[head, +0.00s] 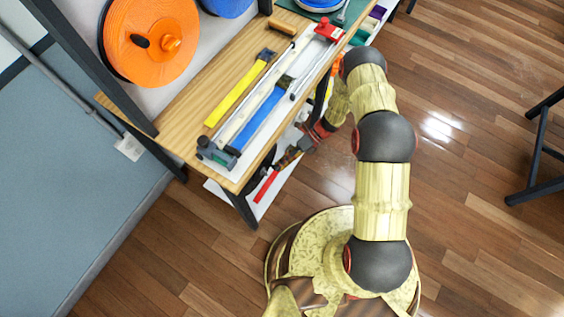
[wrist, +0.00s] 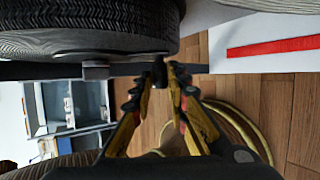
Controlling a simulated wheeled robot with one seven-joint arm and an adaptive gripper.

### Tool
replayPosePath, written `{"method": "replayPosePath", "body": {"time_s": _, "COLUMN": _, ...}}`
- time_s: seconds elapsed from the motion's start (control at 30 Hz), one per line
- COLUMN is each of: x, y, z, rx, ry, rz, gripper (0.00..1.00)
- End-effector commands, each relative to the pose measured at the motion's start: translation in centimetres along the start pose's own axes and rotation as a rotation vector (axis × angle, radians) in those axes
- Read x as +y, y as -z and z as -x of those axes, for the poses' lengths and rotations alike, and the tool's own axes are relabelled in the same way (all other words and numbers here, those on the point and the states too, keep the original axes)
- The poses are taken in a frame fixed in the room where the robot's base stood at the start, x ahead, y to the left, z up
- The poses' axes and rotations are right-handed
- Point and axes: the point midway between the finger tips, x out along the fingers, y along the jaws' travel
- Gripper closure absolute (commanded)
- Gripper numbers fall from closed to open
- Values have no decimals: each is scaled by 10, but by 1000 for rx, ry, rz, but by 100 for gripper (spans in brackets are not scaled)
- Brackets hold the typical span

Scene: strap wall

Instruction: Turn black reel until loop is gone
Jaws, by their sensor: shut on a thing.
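The black reel (wrist: 90,30) fills the upper left of the wrist view, its rim wound with dark ribbed strap. In the head view only a dark edge of it (head: 263,168) shows below the wooden bench. My gripper (wrist: 160,82) is at the reel's lower right edge, its yellow and black fingers closed around a small dark knob (wrist: 159,68). In the head view my gripper (head: 293,155) is below the bench's front edge, partly hidden. I cannot make out a slack loop of strap in either view.
A red strap (head: 266,186) lies on a white lower panel, and it also shows in the wrist view (wrist: 275,46). The wooden bench (head: 180,130) holds a yellow strap (head: 238,93) and a blue strap (head: 262,117). An orange reel (head: 150,65) hangs above. Open wooden floor lies right.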

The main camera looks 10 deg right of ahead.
Motion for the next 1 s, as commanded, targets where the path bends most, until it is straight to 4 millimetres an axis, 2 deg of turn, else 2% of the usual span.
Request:
{"method": "replayPosePath", "body": {"time_s": 0.03, "x": -10, "y": -3, "z": 4, "rx": -5, "ry": 27, "rz": 6, "gripper": 100}}
{"method": "replayPosePath", "body": {"time_s": 0.47, "x": -11, "y": -3, "z": 4, "rx": -7, "ry": 28, "rz": 5, "gripper": 100}}
{"method": "replayPosePath", "body": {"time_s": 0.5, "x": -11, "y": -3, "z": 4, "rx": -8, "ry": 28, "rz": 6, "gripper": 82}}
{"method": "replayPosePath", "body": {"time_s": 0.8, "x": -9, "y": -2, "z": 2, "rx": -5, "ry": 24, "rz": 4, "gripper": 65}}
{"method": "replayPosePath", "body": {"time_s": 1.0, "x": -7, "y": -2, "z": 2, "rx": -4, "ry": 20, "rz": 3, "gripper": 65}}
